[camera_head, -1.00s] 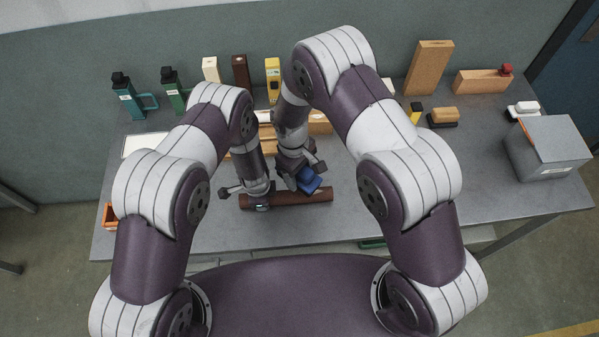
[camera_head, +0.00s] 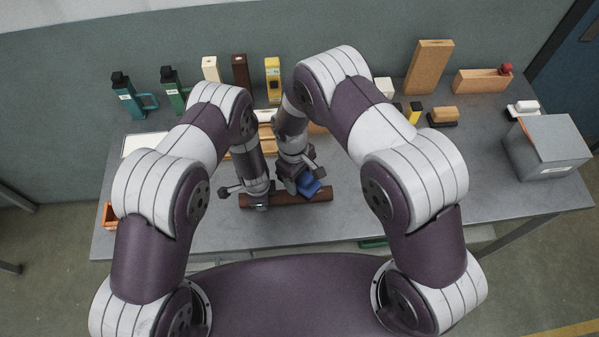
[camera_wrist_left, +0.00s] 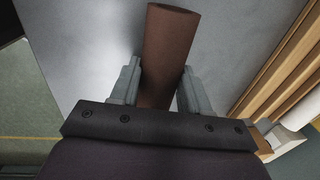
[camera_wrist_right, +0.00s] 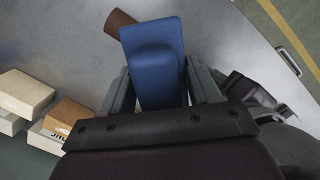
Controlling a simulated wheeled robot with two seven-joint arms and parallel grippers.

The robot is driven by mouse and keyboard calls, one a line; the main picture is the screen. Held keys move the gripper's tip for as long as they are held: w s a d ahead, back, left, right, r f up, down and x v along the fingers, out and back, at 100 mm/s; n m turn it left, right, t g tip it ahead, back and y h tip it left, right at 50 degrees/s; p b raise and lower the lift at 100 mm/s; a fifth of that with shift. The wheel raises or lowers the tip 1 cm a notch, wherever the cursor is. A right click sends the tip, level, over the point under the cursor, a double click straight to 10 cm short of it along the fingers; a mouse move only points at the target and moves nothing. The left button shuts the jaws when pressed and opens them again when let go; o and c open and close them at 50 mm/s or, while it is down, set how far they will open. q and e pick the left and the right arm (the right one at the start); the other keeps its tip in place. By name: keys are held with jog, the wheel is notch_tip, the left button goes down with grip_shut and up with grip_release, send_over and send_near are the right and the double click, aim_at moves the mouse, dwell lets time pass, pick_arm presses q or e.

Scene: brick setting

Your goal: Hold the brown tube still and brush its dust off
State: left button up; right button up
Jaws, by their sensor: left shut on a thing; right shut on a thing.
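The brown tube (camera_head: 318,194) lies flat on the grey table near its front edge; its end also shows in the left wrist view (camera_wrist_left: 168,45). My left gripper (camera_head: 256,203) is shut on the tube near its left end, with a finger on each side in the left wrist view. My right gripper (camera_head: 303,184) is shut on a blue brush (camera_head: 311,188), whose blue body fills the middle of the right wrist view (camera_wrist_right: 153,50). The brush is over the right part of the tube. Its underside is hidden, so contact cannot be told. No dust can be made out.
Wooden slatted pieces (camera_head: 245,148) lie behind the grippers. Bottles, blocks and brushes line the back, including a teal bottle (camera_head: 124,97) and a tall tan block (camera_head: 429,68). A grey box (camera_head: 547,147) stands at right. The front right table is clear.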

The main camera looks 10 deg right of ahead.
notch_tip(320, 180, down, 5)
jog(key=shift+d+f, duration=0.15)
jog(key=shift+d, duration=0.45)
jog(key=shift+c, duration=0.5)
jog(key=shift+d+f, duration=0.1)
jog(key=shift+d, duration=3.1)
jog(key=shift+a, duration=3.5)
jog(key=shift+a+r, duration=0.2)
jog(key=shift+r, duration=0.4)
jog(key=shift+a+r, duration=0.15)
jog(key=shift+r, duration=3.3)
jog(key=shift+f, duration=0.2)
